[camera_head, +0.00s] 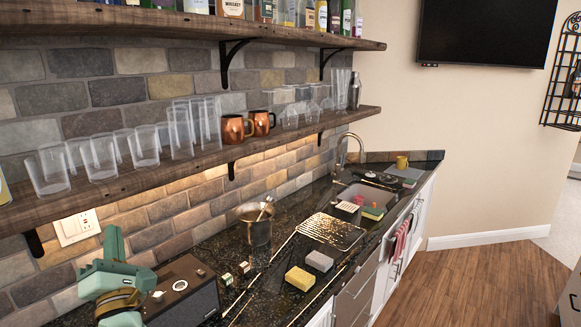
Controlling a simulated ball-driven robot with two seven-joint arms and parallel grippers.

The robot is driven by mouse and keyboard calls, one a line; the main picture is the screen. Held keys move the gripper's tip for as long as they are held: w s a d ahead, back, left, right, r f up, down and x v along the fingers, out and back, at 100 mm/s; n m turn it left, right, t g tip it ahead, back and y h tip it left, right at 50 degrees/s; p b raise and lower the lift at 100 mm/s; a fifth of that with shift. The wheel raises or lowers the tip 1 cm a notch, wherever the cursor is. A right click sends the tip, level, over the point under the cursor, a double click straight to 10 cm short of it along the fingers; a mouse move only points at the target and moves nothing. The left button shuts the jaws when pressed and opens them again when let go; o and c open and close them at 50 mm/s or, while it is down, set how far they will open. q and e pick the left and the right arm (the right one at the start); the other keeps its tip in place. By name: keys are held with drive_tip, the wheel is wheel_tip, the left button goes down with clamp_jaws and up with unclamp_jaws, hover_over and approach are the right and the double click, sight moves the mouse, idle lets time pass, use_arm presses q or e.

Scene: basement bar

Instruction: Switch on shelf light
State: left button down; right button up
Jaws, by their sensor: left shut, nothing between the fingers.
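The wooden lower shelf (200,155) runs along the brick wall in the head view. The bricks under it look warmly lit, and bright streaks reflect on the dark counter. A white wall plate (76,227) with a switch and socket is under the shelf's near end. Its switch position is too small to tell. My left gripper (112,238) is teal, just right of and slightly below the plate, with a small gap in the picture. Its fingers are shut and empty. Whether it touches the wall is unclear. My right gripper is not in view.
A dark box-shaped device (186,292) stands on the counter beside my left arm. A metal pot (256,224), a wire rack (331,231) and sponges (300,278) lie farther along. Glasses (103,157) and copper mugs (237,129) line the lower shelf. Open floor (480,275) is at the right.

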use_arm(q)
drive_tip(key=s+d+f+m+h, duration=0.25)
drive_tip(key=d+m+h, duration=0.45)
drive_tip(key=m, duration=0.4)
drive_tip(key=s+d+f+m+h, duration=0.2)
drive_tip(key=d+f+m+h, duration=0.3)
drive_tip(key=m+h, duration=0.55)
drive_tip(key=s+d+f+m+g+y, duration=0.1)
drive_tip(key=s+f+m+g, duration=0.15)
drive_tip(key=f+m, duration=0.25)
drive_tip(key=s+d+f+m+g, duration=0.2)
drive_tip(key=f+m+g, duration=0.2)
drive_tip(key=m, duration=0.1)
drive_tip(key=s+a+f+m+g+y, duration=0.75)
drive_tip(key=s+a+f+y, duration=0.35)
drive_tip(key=s, duration=0.4)
drive_tip(key=s+d+f+n+g+h+b, duration=0.1)
drive_tip(key=s+d+f+g+h+b, duration=0.15)
drive_tip(key=f, duration=1.25)
drive_tip(key=s+d+f+g+h+b, duration=0.1)
drive_tip(key=f+h+b, duration=0.15)
drive_tip(key=f, duration=1.15)
drive_tip(key=s+f+n+g+b, duration=0.3)
drive_tip(key=s+f+b, duration=0.2)
drive_tip(key=s+f, duration=1.6)
drive_tip(key=shift+f+h, duration=0.4)
drive_tip(key=shift+h, duration=0.05)
